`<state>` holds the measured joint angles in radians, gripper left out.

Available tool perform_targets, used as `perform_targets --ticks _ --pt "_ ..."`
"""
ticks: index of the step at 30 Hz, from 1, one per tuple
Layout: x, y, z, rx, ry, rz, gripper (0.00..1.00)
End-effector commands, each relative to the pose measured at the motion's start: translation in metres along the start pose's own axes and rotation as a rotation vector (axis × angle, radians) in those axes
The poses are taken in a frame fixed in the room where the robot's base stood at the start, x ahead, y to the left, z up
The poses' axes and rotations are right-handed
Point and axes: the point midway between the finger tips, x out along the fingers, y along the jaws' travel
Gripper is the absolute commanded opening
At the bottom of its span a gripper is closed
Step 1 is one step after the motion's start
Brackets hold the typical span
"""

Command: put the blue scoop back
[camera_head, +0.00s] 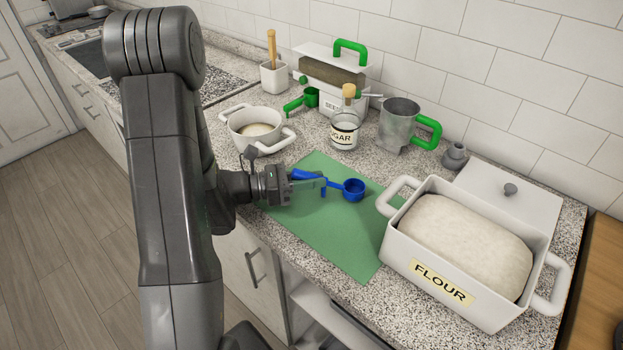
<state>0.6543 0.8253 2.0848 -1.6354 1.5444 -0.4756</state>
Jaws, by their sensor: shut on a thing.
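The blue scoop (353,189) is over the green mat (325,235), its round bowl to the right and its handle toward my gripper. My gripper (306,184) reaches in from the left and is shut on the scoop's handle. I cannot tell whether the scoop touches the mat or is held just above it. The far part of the handle is partly hidden by the fingers.
A white flour bin (440,276) stands open at the right, its lid (510,196) behind it. A white pot (246,121), sugar jar (344,131), green scoop (309,98), seed bin (338,104) and metal cup (398,122) stand behind the mat. The mat's front is clear.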

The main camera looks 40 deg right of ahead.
Motion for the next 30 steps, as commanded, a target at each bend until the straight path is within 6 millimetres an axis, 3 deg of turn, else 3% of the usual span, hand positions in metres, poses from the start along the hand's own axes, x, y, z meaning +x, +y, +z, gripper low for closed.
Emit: perform_targets --ticks 3,4,7,19,30 --pt "0.000 0.001 -0.004 0.000 0.000 0.000 0.00" --pt "0.000 0.001 -0.004 0.000 0.000 0.000 0.22" --pt "0.000 0.001 -0.003 0.000 0.000 0.000 0.42" --pt "-0.001 0.000 0.002 0.000 0.000 0.001 0.42" --pt "-0.052 0.001 0.000 0.002 -0.001 0.005 0.42"
